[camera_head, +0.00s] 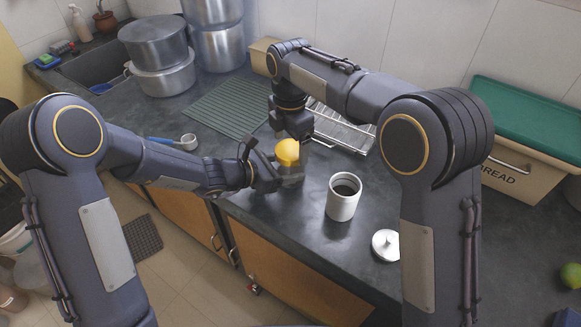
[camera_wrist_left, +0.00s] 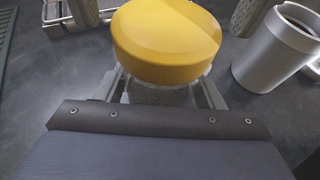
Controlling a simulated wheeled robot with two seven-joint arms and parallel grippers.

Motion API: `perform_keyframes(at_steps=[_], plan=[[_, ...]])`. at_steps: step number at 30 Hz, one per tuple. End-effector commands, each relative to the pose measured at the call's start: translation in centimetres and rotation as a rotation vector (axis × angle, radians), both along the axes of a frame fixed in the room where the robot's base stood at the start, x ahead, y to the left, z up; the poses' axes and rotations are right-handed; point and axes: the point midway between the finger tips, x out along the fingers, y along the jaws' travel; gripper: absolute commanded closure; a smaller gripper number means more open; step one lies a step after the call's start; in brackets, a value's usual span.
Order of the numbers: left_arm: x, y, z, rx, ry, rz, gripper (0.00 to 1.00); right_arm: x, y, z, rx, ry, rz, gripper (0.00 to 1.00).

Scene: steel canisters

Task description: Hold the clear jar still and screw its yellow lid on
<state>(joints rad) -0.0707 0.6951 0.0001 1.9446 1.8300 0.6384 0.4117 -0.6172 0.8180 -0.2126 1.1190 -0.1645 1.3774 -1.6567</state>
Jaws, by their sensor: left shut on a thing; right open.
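The clear jar (camera_head: 291,180) stands near the counter's front edge. My left gripper (camera_head: 283,174) is shut around its body. In the left wrist view, the jar's clear side (camera_wrist_left: 160,94) shows between the fingers. The round yellow lid (camera_head: 287,151) sits on top of the jar and looks about level; it fills the top of the left wrist view (camera_wrist_left: 166,42). I cannot tell how far it is threaded. My right gripper (camera_head: 297,136) is open, pointing down just above and behind the lid, and looks empty. Its fingertips are partly hidden.
A steel canister (camera_head: 342,199) stands open right of the jar, with its steel lid (camera_head: 386,244) lying nearby. A wire rack (camera_head: 342,130) is behind. A measuring scoop (camera_head: 188,142) and green drying mat (camera_head: 222,108) lie left. A bread bin (camera_head: 520,172) stands at right.

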Motion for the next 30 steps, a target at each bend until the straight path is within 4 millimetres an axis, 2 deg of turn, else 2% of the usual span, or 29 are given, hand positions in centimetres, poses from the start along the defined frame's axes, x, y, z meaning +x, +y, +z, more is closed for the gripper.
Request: perform_keyframes(at_steps=[6, 17, 27, 30], plan=[[0.0, 0.0, 0.0, 0.0, 0.0, 0.0, 1.0, 0.0, 0.0, -2.2, 0.0, 0.0, 0.0, 0.15], [0.0, 0.0, 0.0, 0.0, 0.0, 0.0, 1.0, 0.0, 0.0, -2.5, 0.001, -0.001, 0.0, 0.16], [0.0, 0.0, 0.0, 0.0, 0.0, 0.0, 1.0, 0.0, 0.0, -2.5, 0.001, -0.001, 0.0, 0.6], [0.0, 0.0, 0.0, 0.0, 0.0, 0.0, 1.0, 0.0, 0.0, -2.5, 0.001, -0.001, -0.02, 0.6]])
